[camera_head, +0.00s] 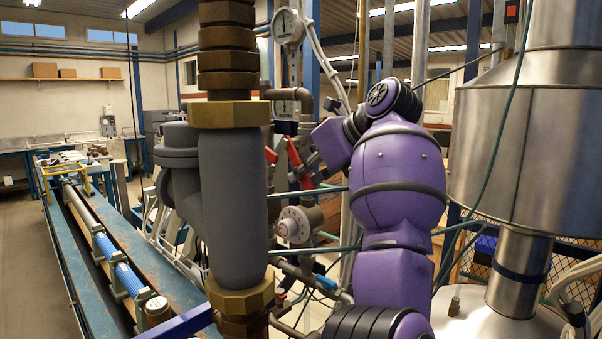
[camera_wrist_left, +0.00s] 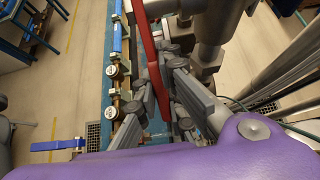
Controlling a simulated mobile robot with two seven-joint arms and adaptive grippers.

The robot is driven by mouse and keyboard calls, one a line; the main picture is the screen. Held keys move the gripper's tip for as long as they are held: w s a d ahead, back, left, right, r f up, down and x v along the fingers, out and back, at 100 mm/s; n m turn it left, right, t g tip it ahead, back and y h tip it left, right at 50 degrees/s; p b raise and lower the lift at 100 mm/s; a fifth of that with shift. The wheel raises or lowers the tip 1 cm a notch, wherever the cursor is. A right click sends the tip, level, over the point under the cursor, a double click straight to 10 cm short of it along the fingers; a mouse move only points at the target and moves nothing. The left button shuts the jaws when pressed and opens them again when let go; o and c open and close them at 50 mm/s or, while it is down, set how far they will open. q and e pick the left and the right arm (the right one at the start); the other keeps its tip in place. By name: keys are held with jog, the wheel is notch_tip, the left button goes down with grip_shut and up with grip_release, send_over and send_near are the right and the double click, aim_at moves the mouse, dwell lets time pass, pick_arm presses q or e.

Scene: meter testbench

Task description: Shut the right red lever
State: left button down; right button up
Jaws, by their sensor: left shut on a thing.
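My left gripper (camera_head: 303,160), at the end of the purple arm, is at the red levers behind the big grey valve body. In the head view the right red lever (camera_head: 294,151) is at its fingers, partly covered. Another red piece, apparently the left lever (camera_head: 271,155), shows just left of it, mostly hidden by the valve. In the wrist view the fingers (camera_wrist_left: 159,88) are closed on a long red lever (camera_wrist_left: 148,50), one on each side. My right gripper is in neither view.
The grey valve body with brass nuts (camera_head: 232,180) stands close in front, left of the gripper. A round gauge (camera_head: 289,26) is above and a round dial (camera_head: 294,225) below. A large metal tank (camera_head: 530,140) stands at right. A long blue bench (camera_head: 95,270) runs along the left.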

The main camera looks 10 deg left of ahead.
pick_arm(q)
jog(key=shift+f, duration=0.1)
jog(key=c, duration=1.8)
grip_release()
jog(key=shift+c, duration=0.2)
jog(key=v, duration=1.2)
